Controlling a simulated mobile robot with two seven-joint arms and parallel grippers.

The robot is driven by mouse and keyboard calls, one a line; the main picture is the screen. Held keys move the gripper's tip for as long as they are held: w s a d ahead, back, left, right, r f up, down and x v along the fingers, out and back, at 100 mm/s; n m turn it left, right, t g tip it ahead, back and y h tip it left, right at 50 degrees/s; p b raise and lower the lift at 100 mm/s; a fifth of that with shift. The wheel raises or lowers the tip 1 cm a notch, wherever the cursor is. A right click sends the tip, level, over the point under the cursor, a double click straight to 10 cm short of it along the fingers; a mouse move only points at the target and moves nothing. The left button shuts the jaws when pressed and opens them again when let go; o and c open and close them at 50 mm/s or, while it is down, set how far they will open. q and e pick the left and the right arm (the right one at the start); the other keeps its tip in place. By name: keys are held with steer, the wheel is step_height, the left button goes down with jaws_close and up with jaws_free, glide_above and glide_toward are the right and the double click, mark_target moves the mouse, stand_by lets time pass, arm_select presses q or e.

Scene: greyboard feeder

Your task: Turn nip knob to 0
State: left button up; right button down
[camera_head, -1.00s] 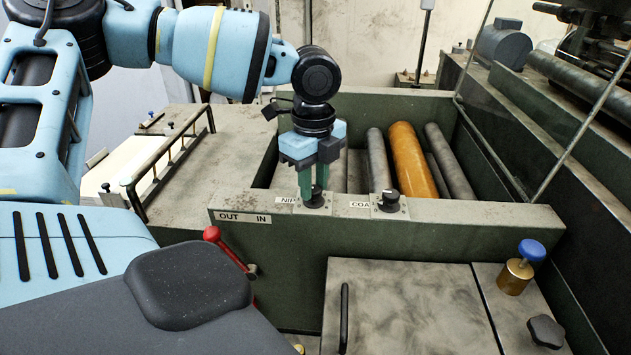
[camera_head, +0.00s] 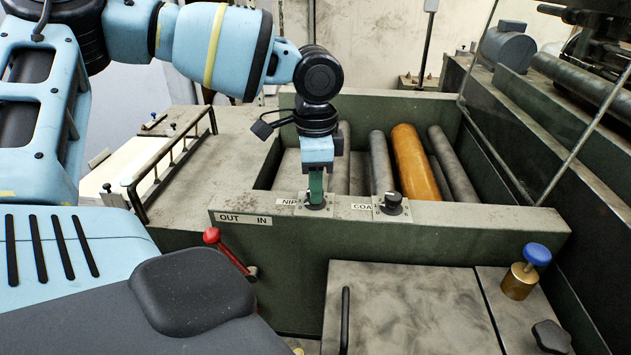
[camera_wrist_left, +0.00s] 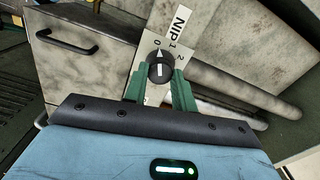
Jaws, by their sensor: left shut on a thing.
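The nip knob (camera_wrist_left: 160,68) is a small black round knob on a pale plate (camera_wrist_left: 147,51) marked NIP, with 0, 1 and 2. A white line on the knob points up in the left wrist view, toward the 0. In the head view, my left gripper (camera_head: 315,200) points straight down onto the knob, beside the NIP label (camera_head: 288,202). Its green fingers (camera_wrist_left: 160,85) are shut on the knob, one on each side. They hide most of the knob in the head view. My right gripper is not in view.
The coat knob (camera_head: 393,198) sits just right on the same green ledge. Behind it lie grey rollers and an orange roller (camera_head: 418,160). A red-tipped lever (camera_head: 212,236) and a blue-topped brass knob (camera_head: 535,255) are nearer. A metal rail (camera_head: 165,165) stands at left.

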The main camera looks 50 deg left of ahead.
arm_select(q)
steer(key=shift+r+n, duration=0.1)
steer(key=shift+n, duration=0.5)
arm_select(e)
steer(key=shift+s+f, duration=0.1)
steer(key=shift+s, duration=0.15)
arm_select(q)
steer(key=o, duration=0.9)
steer(key=shift+c, duration=0.2)
steer(key=shift+o, duration=0.6)
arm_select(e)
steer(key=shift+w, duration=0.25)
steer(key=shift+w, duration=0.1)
arm_select(q)
step_height(320, 180, up, 7)
steer(key=shift+f, duration=0.2)
steer(key=shift+r, duration=0.6)
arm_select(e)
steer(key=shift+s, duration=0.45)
